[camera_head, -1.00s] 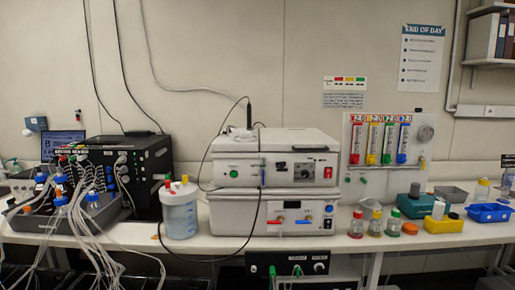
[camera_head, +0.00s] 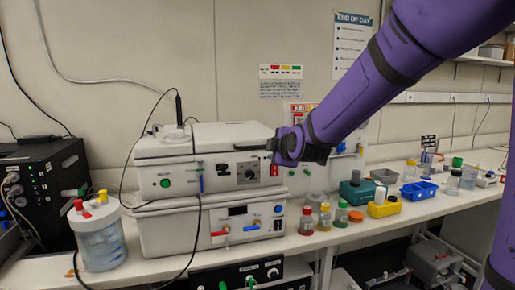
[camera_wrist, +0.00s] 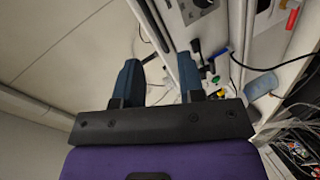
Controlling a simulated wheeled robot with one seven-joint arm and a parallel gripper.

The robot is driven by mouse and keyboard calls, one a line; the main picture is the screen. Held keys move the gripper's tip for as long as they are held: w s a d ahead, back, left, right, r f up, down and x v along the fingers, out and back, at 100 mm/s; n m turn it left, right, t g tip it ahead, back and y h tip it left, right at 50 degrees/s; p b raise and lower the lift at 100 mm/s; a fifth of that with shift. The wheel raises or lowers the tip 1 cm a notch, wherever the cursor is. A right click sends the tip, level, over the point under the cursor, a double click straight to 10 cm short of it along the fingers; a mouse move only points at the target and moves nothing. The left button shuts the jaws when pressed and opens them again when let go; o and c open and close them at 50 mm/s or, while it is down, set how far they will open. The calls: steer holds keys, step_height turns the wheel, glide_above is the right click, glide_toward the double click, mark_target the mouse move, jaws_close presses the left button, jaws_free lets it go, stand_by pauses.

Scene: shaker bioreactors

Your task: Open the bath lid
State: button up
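The bath appears as a stack of two white boxes on the bench in the head view. The upper box (camera_head: 210,175) has a green button, a dial and a red switch on its front. Its white lid (camera_head: 225,136) lies flat and closed on top. My gripper (camera_head: 268,146) is at the right end of the upper box, at about lid height; contact cannot be told. In the wrist view my gripper (camera_wrist: 157,66) has its two blue fingers apart, with nothing clearly held between them. A white box edge (camera_wrist: 152,22) shows beyond the fingertips.
The lower white box (camera_head: 180,232) stands under the upper one. A cable hangs across both fronts. A lidded jar (camera_head: 100,240) stands left. Small bottles (camera_head: 324,217), a yellow box (camera_head: 384,207) and a blue tray (camera_head: 418,191) stand right.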

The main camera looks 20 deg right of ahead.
mark_target(259, 146)
steer(key=w+f+n, duration=0.1)
steer(key=w, duration=0.3)
steer(key=w+f+t, duration=0.1)
steer(key=w, duration=0.4)
steer(key=w+a+f+n, duration=0.1)
steer(key=w, duration=0.4)
steer(key=shift+a+n, duration=0.1)
steer(key=shift+n, duration=0.2)
steer(key=shift+c, duration=0.2)
jaws_close()
